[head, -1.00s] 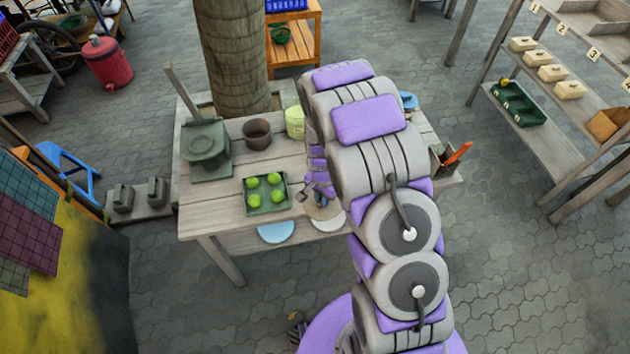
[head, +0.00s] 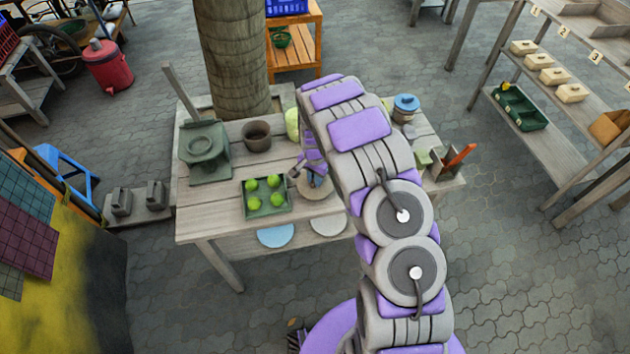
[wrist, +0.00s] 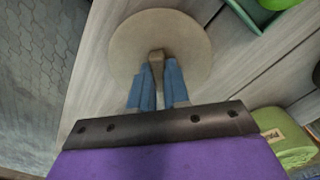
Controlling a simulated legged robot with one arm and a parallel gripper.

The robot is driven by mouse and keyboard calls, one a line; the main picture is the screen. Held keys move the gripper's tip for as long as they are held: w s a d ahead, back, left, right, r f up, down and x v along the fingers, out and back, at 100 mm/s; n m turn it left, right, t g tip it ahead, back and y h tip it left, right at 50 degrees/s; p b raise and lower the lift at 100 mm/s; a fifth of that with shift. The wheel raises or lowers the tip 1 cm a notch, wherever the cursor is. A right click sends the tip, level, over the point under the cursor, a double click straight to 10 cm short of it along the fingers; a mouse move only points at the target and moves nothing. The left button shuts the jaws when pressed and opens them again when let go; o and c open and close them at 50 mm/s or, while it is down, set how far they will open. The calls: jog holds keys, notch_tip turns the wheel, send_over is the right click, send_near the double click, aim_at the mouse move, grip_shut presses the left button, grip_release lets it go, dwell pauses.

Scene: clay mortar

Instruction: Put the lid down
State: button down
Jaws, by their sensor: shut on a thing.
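The lid (wrist: 160,32) is a round tan disc with a small knob. In the wrist view my gripper (wrist: 158,72) has its two blue fingers shut on the lid's knob. In the head view the lid (head: 314,187) is at the front part of the table (head: 217,222), just right of the green tray, partly hidden by my gripper (head: 311,176). I cannot tell whether the lid touches the tabletop.
A green tray (head: 247,210) with several green fruits lies left of the lid. A brown pot (head: 257,137) stands behind it. A blue-lidded jar (head: 405,108) and a box with an orange-handled tool (head: 458,157) stand to the right. A pale green cylinder (wrist: 288,140) is near my wrist.

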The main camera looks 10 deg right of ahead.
jog(key=shift+f, duration=0.7)
jog(key=c, duration=1.1)
grip_release()
jog(key=shift+r, duration=0.1)
